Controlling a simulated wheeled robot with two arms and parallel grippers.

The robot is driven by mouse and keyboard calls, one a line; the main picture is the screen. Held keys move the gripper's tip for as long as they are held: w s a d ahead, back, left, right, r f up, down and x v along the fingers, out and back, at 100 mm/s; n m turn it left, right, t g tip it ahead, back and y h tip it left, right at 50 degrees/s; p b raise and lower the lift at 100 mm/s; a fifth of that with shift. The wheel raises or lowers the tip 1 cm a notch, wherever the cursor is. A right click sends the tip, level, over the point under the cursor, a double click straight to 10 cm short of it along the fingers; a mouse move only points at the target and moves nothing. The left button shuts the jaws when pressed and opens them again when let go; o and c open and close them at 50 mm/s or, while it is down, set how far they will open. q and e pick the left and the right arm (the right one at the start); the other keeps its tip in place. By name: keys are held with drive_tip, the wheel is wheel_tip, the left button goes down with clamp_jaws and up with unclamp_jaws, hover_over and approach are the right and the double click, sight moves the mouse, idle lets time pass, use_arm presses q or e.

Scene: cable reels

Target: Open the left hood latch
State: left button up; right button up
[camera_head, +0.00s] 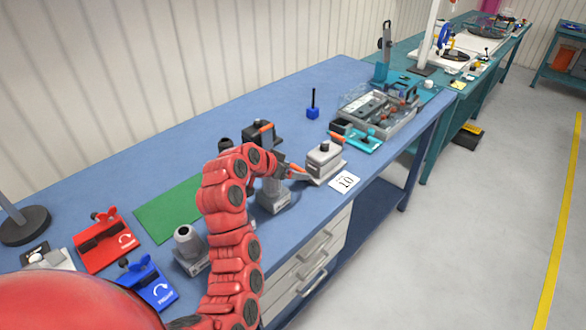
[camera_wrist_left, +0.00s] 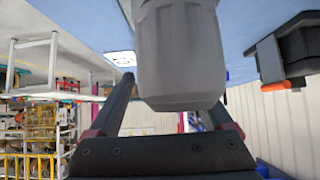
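A black housing (camera_head: 262,139) with an orange lever (camera_head: 264,127) stands behind my red arm; a black housing with an orange lever (camera_wrist_left: 275,62) also shows at the right in the left wrist view. My left gripper (camera_head: 291,171) is just left of the grey hood, above a grey part (camera_head: 272,197). In the wrist view its two fingers (camera_wrist_left: 168,108) are apart, with a large grey body (camera_wrist_left: 180,55) over the gap. Contact cannot be told. My right gripper is out of view.
A "10" card (camera_head: 345,181) lies at the bench's front edge. Red (camera_head: 106,243) and blue (camera_head: 150,284) fixtures and a green mat (camera_head: 168,213) are at left.

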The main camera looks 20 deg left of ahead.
use_arm(q)
drive_tip(key=shift+o, duration=0.7)
drive_tip(key=shift+r, duration=0.15)
drive_tip(key=shift+r, duration=0.1)
drive_tip(key=shift+s+a+r, duration=0.2)
drive_tip(key=shift+s, duration=0.1)
drive_tip(key=v, duration=0.3)
drive_tip(key=shift+r+p, duration=0.4)
drive_tip(key=shift+r, duration=0.1)
drive_tip(key=p+v, duration=0.7)
drive_tip(key=shift+a, duration=0.1)
drive_tip(key=v, duration=0.2)
drive_tip(key=p+v, duration=0.2)
drive_tip(key=v, duration=0.1)
drive_tip(key=shift+s+f, duration=0.1)
drive_tip(key=shift+s, duration=0.4)
